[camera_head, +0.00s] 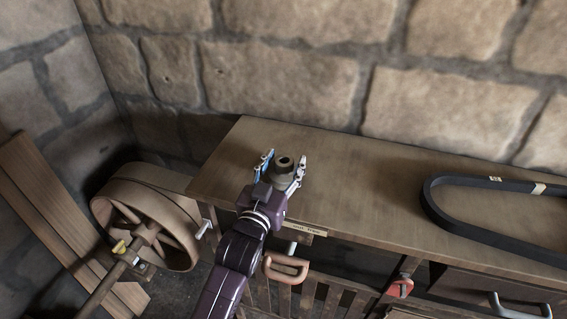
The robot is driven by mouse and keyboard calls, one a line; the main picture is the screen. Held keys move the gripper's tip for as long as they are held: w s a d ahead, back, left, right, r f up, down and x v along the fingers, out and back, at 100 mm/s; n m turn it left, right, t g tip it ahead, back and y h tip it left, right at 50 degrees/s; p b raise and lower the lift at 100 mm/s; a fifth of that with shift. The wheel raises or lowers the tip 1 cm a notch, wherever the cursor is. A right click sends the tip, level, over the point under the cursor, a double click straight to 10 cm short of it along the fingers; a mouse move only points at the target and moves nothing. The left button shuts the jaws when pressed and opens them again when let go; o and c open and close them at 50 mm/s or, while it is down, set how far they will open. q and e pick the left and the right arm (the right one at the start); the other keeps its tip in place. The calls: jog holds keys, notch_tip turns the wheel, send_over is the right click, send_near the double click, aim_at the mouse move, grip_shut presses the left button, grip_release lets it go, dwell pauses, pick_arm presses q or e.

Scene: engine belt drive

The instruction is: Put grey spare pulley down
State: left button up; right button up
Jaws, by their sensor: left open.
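The grey spare pulley (284,164) is a small grey-brown cylinder with a dark hole in its top. It stands upright on the wooden bench top (360,190), towards the bench's left end. My left gripper (283,165) is open, with one finger on each side of the pulley. I cannot tell whether the fingers touch it. My purple left arm reaches in from below and hides part of the bench's front edge. My right gripper does not show.
A black belt (432,205) lies on the bench at the right. A large spoked wheel (150,225) stands left of the bench, with wooden planks (50,215) beyond it. A stone wall (280,80) rises behind. The bench's middle is clear.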

pick_arm(q)
jog(key=shift+r, duration=0.15)
jog(key=shift+s+a, duration=0.1)
jog(key=shift+s, duration=0.15)
jog(key=b+v, duration=0.1)
jog(key=v, duration=0.4)
jog(key=b+v, duration=0.1)
jog(key=v, duration=0.4)
jog(key=shift+f, duration=0.2)
jog(key=shift+b+v, duration=0.4)
jog(key=shift+v, duration=0.35)
jog(key=shift+r, duration=0.15)
